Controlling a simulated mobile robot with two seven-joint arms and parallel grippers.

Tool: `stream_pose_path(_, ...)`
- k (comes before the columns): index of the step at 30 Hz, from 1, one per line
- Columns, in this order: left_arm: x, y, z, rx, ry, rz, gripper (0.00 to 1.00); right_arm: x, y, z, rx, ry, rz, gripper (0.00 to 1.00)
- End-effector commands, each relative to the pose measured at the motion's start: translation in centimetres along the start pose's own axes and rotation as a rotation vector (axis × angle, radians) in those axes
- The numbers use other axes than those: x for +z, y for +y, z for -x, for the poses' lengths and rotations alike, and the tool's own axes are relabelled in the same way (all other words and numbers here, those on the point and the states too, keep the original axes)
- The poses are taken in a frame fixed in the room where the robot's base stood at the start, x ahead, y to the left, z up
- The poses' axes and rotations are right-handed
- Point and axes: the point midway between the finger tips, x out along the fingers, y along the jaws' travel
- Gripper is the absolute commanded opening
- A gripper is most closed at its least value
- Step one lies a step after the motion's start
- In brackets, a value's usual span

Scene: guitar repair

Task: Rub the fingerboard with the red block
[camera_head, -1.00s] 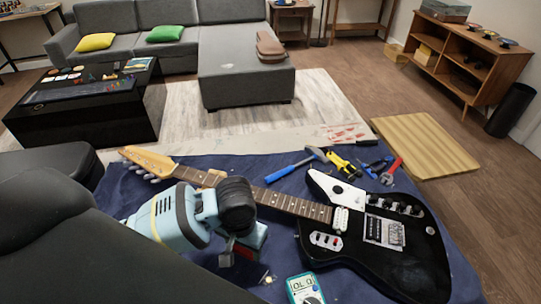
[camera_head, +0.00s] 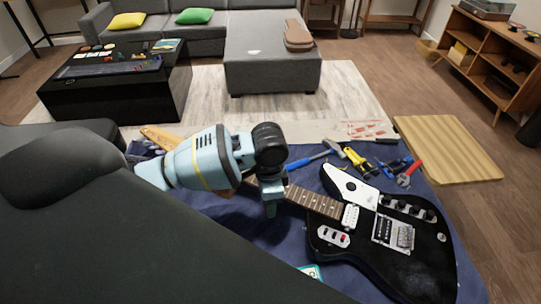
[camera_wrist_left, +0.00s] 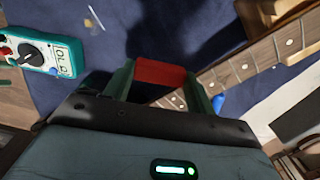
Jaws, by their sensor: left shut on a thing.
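The black and white electric guitar (camera_head: 385,245) lies on the blue cloth, with its neck pointing to the upper left. Its dark fingerboard (camera_head: 318,201) has light dot inlays; my left arm covers its middle part in the head view. The fingerboard also shows in the left wrist view (camera_wrist_left: 240,68). My left gripper (camera_head: 271,203) is over the neck. In the left wrist view the red block (camera_wrist_left: 160,73) sits between the fingers of the gripper, which is shut on it. The block appears beside or over the fingerboard edge; contact cannot be told. My right gripper is not in view.
A teal multimeter (camera_wrist_left: 40,48) lies on the blue cloth (camera_head: 245,232) near the guitar. A wooden board (camera_head: 447,150) is on the floor at right.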

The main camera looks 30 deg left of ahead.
Motion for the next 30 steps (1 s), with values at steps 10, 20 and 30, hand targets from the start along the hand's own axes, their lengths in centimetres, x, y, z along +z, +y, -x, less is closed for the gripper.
stream_pose_path(10, -1.8, -4.8, 5.0, -0.011, 0.007, -0.567, 0.37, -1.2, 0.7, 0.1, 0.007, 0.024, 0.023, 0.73)
stream_pose_path(20, -2.4, -7.1, 7.6, -0.012, 0.015, -0.87, 0.37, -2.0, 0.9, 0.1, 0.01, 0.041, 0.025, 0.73)
stream_pose_path(30, -2.3, -7.1, 7.3, -0.01, 0.015, -0.891, 0.37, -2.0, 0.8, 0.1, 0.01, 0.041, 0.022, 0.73)
